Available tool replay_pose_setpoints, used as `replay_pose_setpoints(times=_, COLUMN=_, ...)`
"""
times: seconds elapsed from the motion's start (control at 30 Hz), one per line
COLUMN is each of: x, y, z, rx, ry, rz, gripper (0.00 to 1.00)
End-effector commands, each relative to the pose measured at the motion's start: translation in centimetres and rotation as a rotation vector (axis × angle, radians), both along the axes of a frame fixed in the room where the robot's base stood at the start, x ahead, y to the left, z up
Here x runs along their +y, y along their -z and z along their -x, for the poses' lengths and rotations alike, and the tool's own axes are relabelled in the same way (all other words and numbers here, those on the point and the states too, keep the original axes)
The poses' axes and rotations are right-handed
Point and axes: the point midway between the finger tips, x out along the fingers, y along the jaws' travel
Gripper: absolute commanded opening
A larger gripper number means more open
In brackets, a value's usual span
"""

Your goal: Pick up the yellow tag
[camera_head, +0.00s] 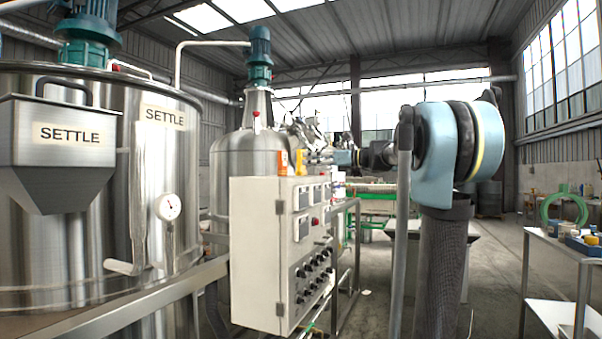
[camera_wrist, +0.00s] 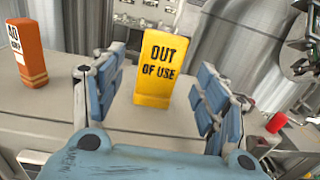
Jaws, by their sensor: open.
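The yellow tag (camera_wrist: 158,68), marked "OUT OF USE", stands upright on a grey surface in the wrist view. In the head view it is a small yellow shape (camera_head: 299,161) on top of the control cabinet. My gripper (camera_wrist: 161,85) is open, with one blue finger pad on each side of the tag and a visible gap to both. In the head view my gripper (camera_head: 318,157) is small, just right of the tag, and its fingers are hard to make out.
An orange tag (camera_wrist: 30,54) stands to the left of the yellow one; it also shows in the head view (camera_head: 283,162). A red knob (camera_wrist: 277,122) is at the right. The control cabinet (camera_head: 262,250) stands beside a steel tank (camera_head: 100,240). A side table (camera_head: 560,243) stands far right.

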Motion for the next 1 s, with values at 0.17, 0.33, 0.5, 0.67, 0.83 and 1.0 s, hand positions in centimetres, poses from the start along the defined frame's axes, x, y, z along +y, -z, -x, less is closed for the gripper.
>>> replay_pose_setpoints(times=0.17, x=0.7, y=0.1, z=-0.3, rx=0.000, ry=-0.001, rz=0.000, gripper=0.67)
replay_pose_setpoints(times=0.33, x=2.5, y=0.4, z=-1.2, rx=0.000, ry=-0.002, rz=0.000, gripper=0.67)
replay_pose_setpoints(times=0.5, x=4.4, y=0.4, z=-2.0, rx=0.000, ry=-0.002, rz=0.000, gripper=0.67)
replay_pose_setpoints(times=0.67, x=4.8, y=0.4, z=-2.3, rx=0.000, ry=0.001, rz=0.000, gripper=0.67)
replay_pose_setpoints(times=0.83, x=4.7, y=0.4, z=-2.3, rx=0.000, ry=0.001, rz=0.000, gripper=0.55)
replay_pose_setpoints(times=1.0, x=4.7, y=0.4, z=-2.2, rx=0.000, ry=0.001, rz=0.000, gripper=0.17)
